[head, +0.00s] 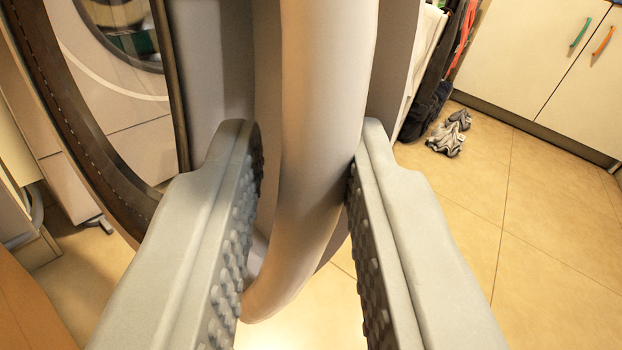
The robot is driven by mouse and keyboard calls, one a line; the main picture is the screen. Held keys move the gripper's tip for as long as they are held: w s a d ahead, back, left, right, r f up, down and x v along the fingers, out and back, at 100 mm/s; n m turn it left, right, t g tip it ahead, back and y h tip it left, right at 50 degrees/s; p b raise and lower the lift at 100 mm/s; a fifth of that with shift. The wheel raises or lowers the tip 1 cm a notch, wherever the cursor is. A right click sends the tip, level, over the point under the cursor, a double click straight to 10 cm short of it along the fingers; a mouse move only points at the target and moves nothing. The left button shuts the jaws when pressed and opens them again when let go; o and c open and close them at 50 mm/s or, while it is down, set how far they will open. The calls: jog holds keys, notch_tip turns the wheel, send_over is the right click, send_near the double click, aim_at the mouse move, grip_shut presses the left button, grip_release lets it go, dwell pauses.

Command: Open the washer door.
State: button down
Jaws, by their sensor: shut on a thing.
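A thick, pale, curved bar, the washer door handle (320,120), runs from the top of the view down through the middle and bends left at its lower end. My gripper (308,150) is shut on it, with one studded finger on each side. The right finger touches the bar; a narrow dark gap shows beside the left fingertip. Pale grey surfaces, which look like part of the washer door (217,65), stand behind the bar. The rest of the door and its edge are hidden or out of view, so I cannot tell how far it stands open.
A dark-framed oval mirror or glass (75,110) stands close on the left. White cabinets (530,60) with green and orange handles stand at the back right. Crumpled grey cloth (450,133) lies near hanging dark clothes (430,100). Tiled floor (540,220) is clear at right.

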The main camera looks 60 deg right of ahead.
jog(key=shift+w+a+r, duration=0.1)
jog(key=shift+w+a, duration=0.15)
jog(key=shift+a, duration=0.45)
jog(key=shift+w+a+r, duration=0.1)
jog(key=shift+w+a, duration=0.1)
jog(key=shift+a, duration=0.5)
jog(key=c, duration=1.3)
grip_release()
jog(key=shift+w+f, duration=0.1)
jog(key=shift+f, duration=0.05)
jog(key=shift+c, duration=0.2)
jog(key=v, duration=1.7)
jog(key=shift+s, duration=0.3)
jog(key=shift+f, duration=0.1)
